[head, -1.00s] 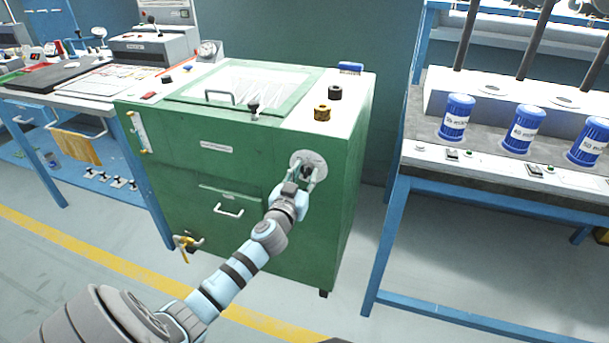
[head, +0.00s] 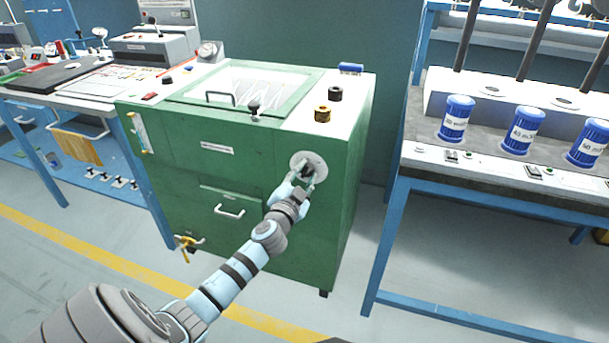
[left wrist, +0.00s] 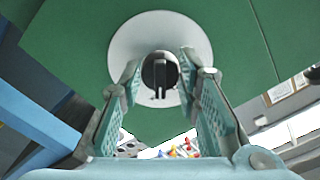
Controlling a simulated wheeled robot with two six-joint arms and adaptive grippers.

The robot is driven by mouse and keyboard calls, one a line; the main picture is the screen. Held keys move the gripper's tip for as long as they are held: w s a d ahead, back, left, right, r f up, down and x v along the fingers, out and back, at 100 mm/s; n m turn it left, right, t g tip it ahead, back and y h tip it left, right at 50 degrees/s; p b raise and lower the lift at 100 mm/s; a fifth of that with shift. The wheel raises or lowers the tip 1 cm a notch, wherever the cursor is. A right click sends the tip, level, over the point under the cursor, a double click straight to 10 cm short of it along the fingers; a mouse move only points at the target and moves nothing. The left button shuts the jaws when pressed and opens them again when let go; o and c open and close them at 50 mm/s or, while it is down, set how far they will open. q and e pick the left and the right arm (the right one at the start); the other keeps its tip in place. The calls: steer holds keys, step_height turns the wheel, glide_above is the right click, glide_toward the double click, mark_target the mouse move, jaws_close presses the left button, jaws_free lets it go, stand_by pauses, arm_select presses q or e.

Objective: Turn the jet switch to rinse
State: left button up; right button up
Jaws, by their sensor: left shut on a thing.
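The jet switch is a small dark knob (left wrist: 160,72) on a round pale plate (head: 314,157), on the upper right of the green cabinet's front. The plate also shows in the left wrist view (left wrist: 125,48), with the knob in its middle. My left gripper (head: 305,177) is at the plate, its fingers on either side of the knob and shut on it. In the left wrist view the gripper (left wrist: 160,68) has one finger left and one right of the knob. In the head view the gripper hides most of the knob. No rinse marking is readable. My right gripper is not in view.
The green cabinet (head: 240,170) has a drawer handle (head: 229,212), a yellow tap (head: 187,243) and black and brass knobs on top. A bench with blue canisters (head: 457,118) stands right, and a blue-framed bench (head: 75,100) left. Open floor lies in front.

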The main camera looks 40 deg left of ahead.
arm_select(q)
steer(key=shift+m, duration=0.6)
steer(key=o, duration=1.2)
steer(key=shift+c, duration=0.2)
steer(key=shift+s, duration=0.1)
steer(key=v, duration=1.2)
steer(key=shift+m, duration=0.3)
